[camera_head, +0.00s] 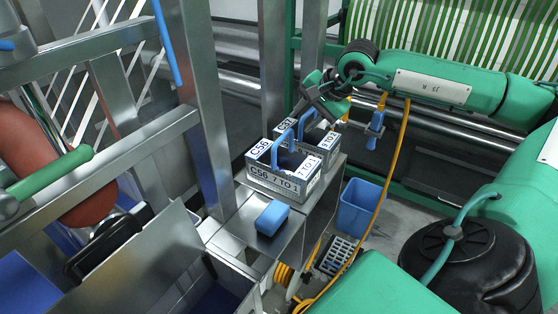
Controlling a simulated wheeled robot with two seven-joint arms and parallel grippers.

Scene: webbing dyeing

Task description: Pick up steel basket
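Two steel baskets with blue handles stand close together on a metal shelf (290,235). The front steel basket (276,190) has a white label reading "C56 7 TO 1". The rear steel basket (318,153) is labelled "C57" and is partly hidden by the front one. My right gripper (318,104) is above the rear basket, near its blue handle (305,122). Its fingertips are small and dark, so I cannot tell whether they are open or touch the handle. My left gripper is not in view.
A blue block (272,217) lies on the shelf in front of the baskets. Metal frame posts (205,110) rise to their left. A blue bin (359,207) stands on the floor to the right. A yellow hose (384,195) hangs down past it.

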